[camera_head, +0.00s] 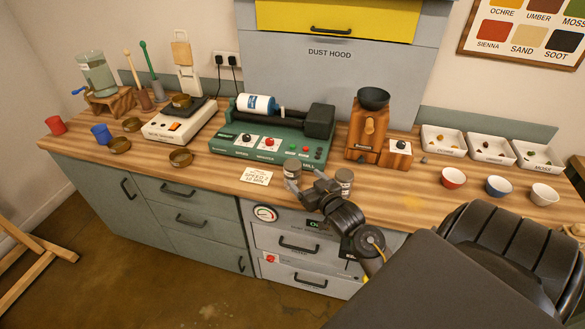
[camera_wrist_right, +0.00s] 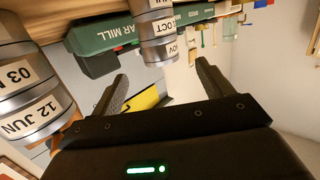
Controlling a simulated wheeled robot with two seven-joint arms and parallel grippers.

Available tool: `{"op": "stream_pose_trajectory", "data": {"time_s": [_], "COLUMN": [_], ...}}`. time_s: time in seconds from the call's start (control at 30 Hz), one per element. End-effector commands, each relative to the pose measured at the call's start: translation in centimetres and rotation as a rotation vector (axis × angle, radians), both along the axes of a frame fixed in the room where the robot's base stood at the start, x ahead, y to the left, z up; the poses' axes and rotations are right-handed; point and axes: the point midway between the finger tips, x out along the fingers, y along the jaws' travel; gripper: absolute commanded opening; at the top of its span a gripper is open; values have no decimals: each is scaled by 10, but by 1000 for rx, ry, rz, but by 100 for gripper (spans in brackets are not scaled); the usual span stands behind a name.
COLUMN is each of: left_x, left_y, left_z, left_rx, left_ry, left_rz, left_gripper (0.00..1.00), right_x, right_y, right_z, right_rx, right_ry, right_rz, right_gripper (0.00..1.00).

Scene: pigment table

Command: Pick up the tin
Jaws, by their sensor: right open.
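Two small grey tins with lids stand near the front edge of the bench. The left tin (camera_head: 292,167) is beyond my right gripper (camera_head: 306,184), and the right tin (camera_head: 344,178) is close beside that gripper, on its right. In the right wrist view, which is upside down, one tin (camera_wrist_right: 157,32) with date labels shows ahead, between the lines of the open fingers (camera_wrist_right: 162,72). The other tin (camera_wrist_right: 28,85), labelled "12 JUN", is larger at the left edge, outside the fingers. My right gripper is open and empty. My left gripper is not in view.
A green mill (camera_head: 272,138) stands behind the left tin, and a wooden grinder (camera_head: 368,130) behind the right one. A paper card (camera_head: 256,175) lies left of the tins. Several bowls, including a red one (camera_head: 453,178), stand to the right. Drawers are below the bench front.

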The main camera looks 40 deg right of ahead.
Motion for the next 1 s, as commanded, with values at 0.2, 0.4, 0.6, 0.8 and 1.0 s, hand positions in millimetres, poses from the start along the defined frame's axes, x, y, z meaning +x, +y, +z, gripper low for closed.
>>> {"op": "stream_pose_trajectory", "data": {"time_s": [0.2, 0.4, 0.6, 0.8, 1.0], "left_x": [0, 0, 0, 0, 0], "left_y": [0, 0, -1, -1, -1], "left_z": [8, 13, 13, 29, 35], "left_rx": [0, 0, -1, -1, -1], "left_ry": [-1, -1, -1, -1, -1], "left_rz": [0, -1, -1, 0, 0], "left_gripper": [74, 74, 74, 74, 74], "right_x": [27, 50, 55, 77, 100], "right_y": [-4, -9, -9, -14, -18], "right_z": [-2, -7, -8, -6, -13], "right_rx": [1, 1, 0, 1, 0], "right_ry": [2, 3, 3, 4, 4], "right_rz": [1, 0, 0, 0, 0], "right_gripper": [79, 79, 79, 79, 79]}}
